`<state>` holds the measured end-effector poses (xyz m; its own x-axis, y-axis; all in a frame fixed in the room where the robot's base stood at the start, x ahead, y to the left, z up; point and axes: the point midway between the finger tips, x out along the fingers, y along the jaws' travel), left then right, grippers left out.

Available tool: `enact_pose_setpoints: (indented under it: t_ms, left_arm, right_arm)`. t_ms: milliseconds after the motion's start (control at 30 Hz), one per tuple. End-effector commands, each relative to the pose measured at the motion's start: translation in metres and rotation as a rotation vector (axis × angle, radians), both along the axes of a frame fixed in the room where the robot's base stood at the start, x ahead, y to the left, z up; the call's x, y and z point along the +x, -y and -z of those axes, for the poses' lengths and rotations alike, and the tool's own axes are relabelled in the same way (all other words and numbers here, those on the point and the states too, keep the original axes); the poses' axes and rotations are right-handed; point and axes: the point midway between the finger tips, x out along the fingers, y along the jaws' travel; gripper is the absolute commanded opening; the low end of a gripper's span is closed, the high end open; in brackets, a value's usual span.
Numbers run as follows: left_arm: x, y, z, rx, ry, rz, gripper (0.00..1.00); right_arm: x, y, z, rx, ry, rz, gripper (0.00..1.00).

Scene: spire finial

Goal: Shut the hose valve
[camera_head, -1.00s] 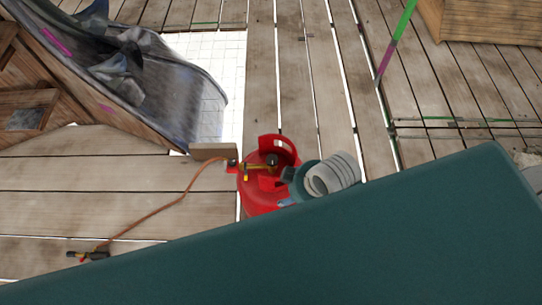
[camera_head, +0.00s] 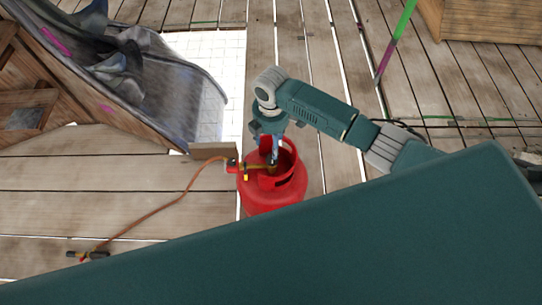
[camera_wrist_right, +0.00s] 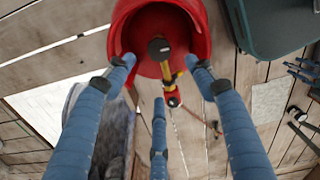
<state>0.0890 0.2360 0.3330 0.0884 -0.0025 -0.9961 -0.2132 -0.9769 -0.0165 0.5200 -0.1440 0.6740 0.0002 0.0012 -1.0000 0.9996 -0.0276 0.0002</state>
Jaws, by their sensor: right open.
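A red gas cylinder (camera_head: 272,198) stands on the plank floor, with a cut-out collar. A brass fitting (camera_head: 258,167) runs left from its top to a red valve piece (camera_head: 232,165), where the orange hose (camera_head: 168,201) begins. My right gripper (camera_head: 274,157) points down over the collar. In the right wrist view its blue fingers are spread and empty around a black knob (camera_wrist_right: 160,48). The brass fitting (camera_wrist_right: 166,72) and red valve piece (camera_wrist_right: 172,99) lie between and beyond the fingertips. Whether any finger touches is unclear.
The hose ends at a torch (camera_head: 88,256) on the planks at lower left. A small board (camera_head: 212,151) lies behind the valve piece. A dark sheet-draped structure (camera_head: 150,85) stands at upper left, and a wooden box (camera_head: 490,22) at upper right.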

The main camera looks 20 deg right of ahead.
Motion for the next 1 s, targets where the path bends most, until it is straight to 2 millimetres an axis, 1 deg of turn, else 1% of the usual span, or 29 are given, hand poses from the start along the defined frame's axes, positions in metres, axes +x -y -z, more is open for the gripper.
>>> enact_pose_setpoints:
  t_ms: [167, 400, 533, 700, 1000]
  left_arm:
    - [0.000, 0.000, 0.002, 0.000, 0.000, 0.001, 0.40]
    - [0.001, 0.000, 0.008, 0.000, 0.001, 0.001, 0.40]
    - [0.001, 0.000, 0.012, 0.000, 0.002, 0.001, 0.40]
    - [0.001, 0.000, 0.013, 0.000, 0.002, 0.001, 0.40]
    - [0.002, 0.000, 0.013, -0.001, 0.003, 0.001, 0.40]
  right_arm:
    - [-0.002, 0.001, 0.025, -0.003, -0.006, -0.002, 0.55]
    - [-0.001, 0.000, 0.072, -0.002, -0.004, 0.000, 0.55]
    - [0.000, 0.000, 0.091, -0.002, -0.003, -0.001, 0.55]
    - [0.000, 0.000, 0.103, -0.001, -0.001, -0.001, 0.55]
    - [0.000, 0.000, 0.105, -0.001, -0.001, -0.001, 0.55]
